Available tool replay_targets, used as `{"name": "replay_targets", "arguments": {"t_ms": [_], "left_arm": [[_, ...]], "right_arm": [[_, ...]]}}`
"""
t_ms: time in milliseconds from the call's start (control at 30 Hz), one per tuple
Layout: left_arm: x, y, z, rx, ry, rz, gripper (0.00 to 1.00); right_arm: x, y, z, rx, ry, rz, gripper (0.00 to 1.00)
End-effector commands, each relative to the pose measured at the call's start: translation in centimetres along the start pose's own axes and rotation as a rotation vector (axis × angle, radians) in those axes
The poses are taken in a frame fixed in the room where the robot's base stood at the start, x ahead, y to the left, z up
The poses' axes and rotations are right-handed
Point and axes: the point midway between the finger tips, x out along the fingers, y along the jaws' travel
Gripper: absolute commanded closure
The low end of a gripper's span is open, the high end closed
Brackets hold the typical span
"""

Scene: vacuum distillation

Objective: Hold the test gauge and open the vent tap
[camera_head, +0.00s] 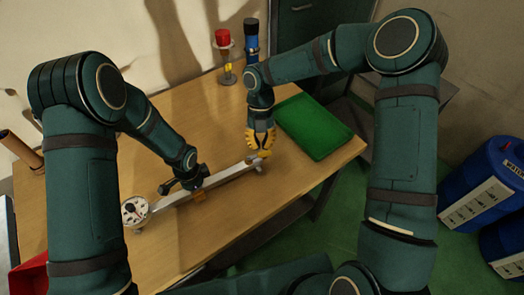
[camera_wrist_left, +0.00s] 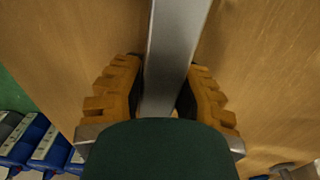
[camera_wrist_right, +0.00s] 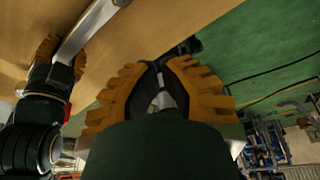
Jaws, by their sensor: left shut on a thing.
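A long grey metal bar (camera_head: 228,179) runs across the wooden table; it also shows in the left wrist view (camera_wrist_left: 178,40). A round, pale dial-like piece (camera_head: 135,210) is at its left end and may be the test gauge. My left gripper (camera_head: 200,196) is shut on the bar near its middle, one finger on each side. A small yellowish piece (camera_head: 264,154) is at the bar's right end; I cannot tell if it is the vent tap. My right gripper (camera_head: 260,150) points down beside that end, its fingertips close together. Whether anything is between them is unclear.
A green tray (camera_head: 312,127) lies right of my right gripper. Blue drums (camera_head: 485,185) are on the floor at right. A red object (camera_head: 30,275) is at lower left. The table's front is clear.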

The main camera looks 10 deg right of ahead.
Motion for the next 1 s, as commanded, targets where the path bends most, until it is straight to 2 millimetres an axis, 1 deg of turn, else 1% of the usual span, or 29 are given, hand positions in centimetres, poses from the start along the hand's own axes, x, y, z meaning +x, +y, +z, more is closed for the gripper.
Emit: {"name": "replay_targets", "arguments": {"t_ms": [400,433,467,533,700,767,867,1000], "left_arm": [[0.1,0.1,0.1,0.000,-0.002,0.003,1.00],[0.1,0.1,0.1,0.000,-0.002,0.003,1.00],[0.1,0.1,0.1,0.000,-0.002,0.003,1.00],[0.1,0.1,0.1,0.000,-0.002,0.003,1.00],[0.1,0.1,0.1,0.000,-0.002,0.003,1.00],[0.1,0.1,0.1,0.000,-0.002,0.003,1.00],[0.1,0.1,0.1,0.000,-0.002,0.003,1.00],[0.1,0.1,0.1,0.000,-0.002,0.003,1.00]], "right_arm": [[-0.2,0.0,0.0,0.000,0.000,0.000,1.00],[-0.2,0.0,0.0,0.000,0.000,0.000,0.95],[-0.2,0.0,0.0,-0.002,0.000,-0.001,1.00],[-0.1,-0.2,0.0,-0.034,0.001,-0.013,1.00],[0.0,-1.3,0.0,-0.209,0.002,-0.073,1.00],[0.1,-1.5,0.0,-0.247,0.002,-0.086,1.00],[0.7,-1.7,0.0,-0.265,0.003,-0.094,1.00],[2.5,-1.8,0.0,-0.265,0.004,-0.094,1.00]]}}
